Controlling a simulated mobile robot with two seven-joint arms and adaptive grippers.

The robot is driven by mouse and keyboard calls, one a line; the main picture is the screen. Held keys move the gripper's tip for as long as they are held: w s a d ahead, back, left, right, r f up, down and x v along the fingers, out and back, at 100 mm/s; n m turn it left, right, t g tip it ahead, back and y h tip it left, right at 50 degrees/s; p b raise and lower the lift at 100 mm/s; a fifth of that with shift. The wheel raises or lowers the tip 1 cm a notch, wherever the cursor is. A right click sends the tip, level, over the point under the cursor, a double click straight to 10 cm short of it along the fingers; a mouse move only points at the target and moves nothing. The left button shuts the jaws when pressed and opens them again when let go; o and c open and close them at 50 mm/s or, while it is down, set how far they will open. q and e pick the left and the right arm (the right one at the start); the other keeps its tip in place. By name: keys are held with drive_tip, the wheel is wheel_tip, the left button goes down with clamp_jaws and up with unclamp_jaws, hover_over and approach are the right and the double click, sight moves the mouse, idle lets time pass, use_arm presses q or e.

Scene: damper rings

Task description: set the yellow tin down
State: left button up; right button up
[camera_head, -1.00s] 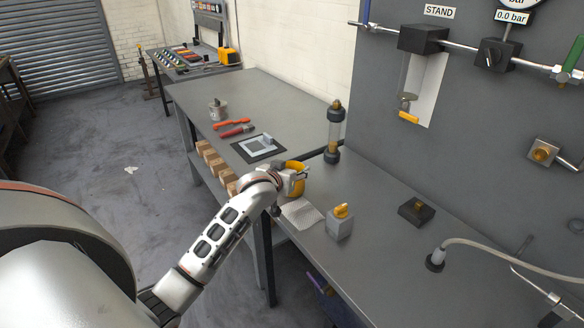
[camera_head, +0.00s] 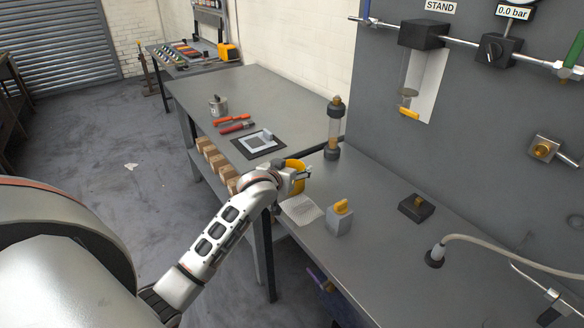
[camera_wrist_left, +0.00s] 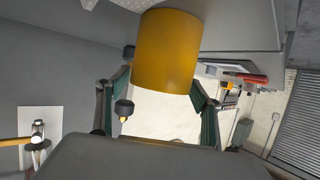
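The yellow tin (camera_head: 292,184) is in my left gripper (camera_head: 303,173), over the near left end of the right-hand bench. Part of the tin is hidden behind the gripper and wrist in the head view. In the left wrist view the tin (camera_wrist_left: 167,50) sits between the tips of the two fingers (camera_wrist_left: 165,84), which appear to press on its sides. I cannot tell whether its base touches the bench. My right gripper is in neither view.
A pale textured mat (camera_head: 301,210) lies just below the tin. A grey block with a yellow top (camera_head: 340,218), a clear cylinder with dark ends (camera_head: 334,130) and a dark block (camera_head: 416,208) stand on the bench. Bare bench top lies between them.

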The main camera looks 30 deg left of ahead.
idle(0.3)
use_arm(q)
drive_tip(key=v, duration=1.2)
clamp_jaws()
idle(0.7)
idle(0.7)
